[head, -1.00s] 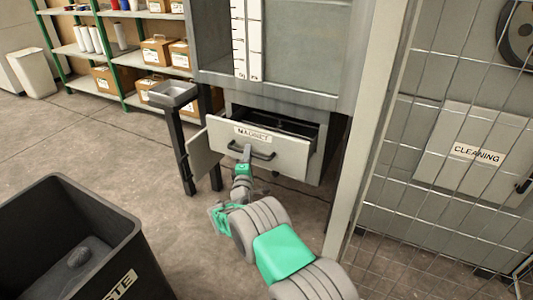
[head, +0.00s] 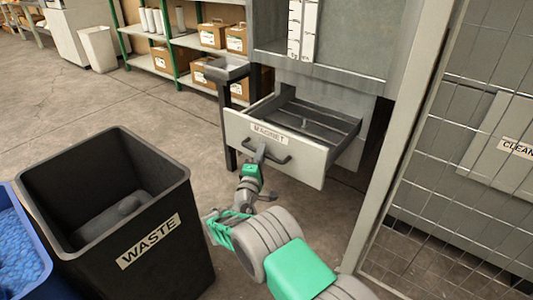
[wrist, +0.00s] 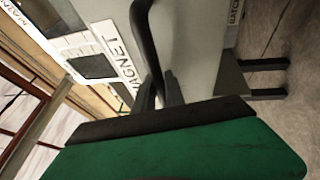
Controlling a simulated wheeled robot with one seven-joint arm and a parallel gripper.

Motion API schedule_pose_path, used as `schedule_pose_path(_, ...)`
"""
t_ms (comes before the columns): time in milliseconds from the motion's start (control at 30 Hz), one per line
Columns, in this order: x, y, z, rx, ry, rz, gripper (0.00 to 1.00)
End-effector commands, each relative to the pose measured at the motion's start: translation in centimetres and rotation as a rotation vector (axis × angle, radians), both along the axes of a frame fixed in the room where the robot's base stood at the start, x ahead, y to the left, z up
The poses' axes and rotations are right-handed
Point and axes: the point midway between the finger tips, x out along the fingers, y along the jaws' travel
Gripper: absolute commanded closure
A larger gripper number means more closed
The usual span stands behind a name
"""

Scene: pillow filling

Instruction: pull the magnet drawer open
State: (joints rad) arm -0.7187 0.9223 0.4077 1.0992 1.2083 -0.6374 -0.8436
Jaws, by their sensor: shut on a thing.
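The magnet drawer (head: 275,148) stands well out of the grey cabinet, its dark inside with bars showing from above. Its white front carries a MAGNET label and a dark bar handle (head: 281,157). My gripper (head: 260,156) is shut on the left part of that handle. In the wrist view the handle (wrist: 147,45) runs down between my gripper's dark fingers (wrist: 160,92), beside the MAGNET label. The fingertips are small and partly hidden in the head view.
A black WASTE bin (head: 155,235) stands at the left front, with a blue-filled container (head: 20,245) beside it. A wire mesh partition (head: 450,150) is on the right. Shelves with boxes (head: 212,36) stand behind. Bare floor lies left of the drawer.

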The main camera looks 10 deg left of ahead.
Motion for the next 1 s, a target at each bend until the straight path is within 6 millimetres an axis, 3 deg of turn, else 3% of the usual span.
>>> schedule_pose_path(367,-0.10,0.14,-0.03,0.000,0.001,0.001,1.00)
schedule_pose_path(400,-0.09,0.14,-0.02,0.000,0.001,0.001,0.85)
schedule_pose_path(633,-0.08,0.12,-0.01,0.000,0.000,0.000,0.66)
schedule_pose_path(900,-0.16,0.15,0.01,0.000,0.000,0.001,0.64)
schedule_pose_path(1000,-1.03,0.42,-0.08,-0.002,0.003,0.002,0.64)
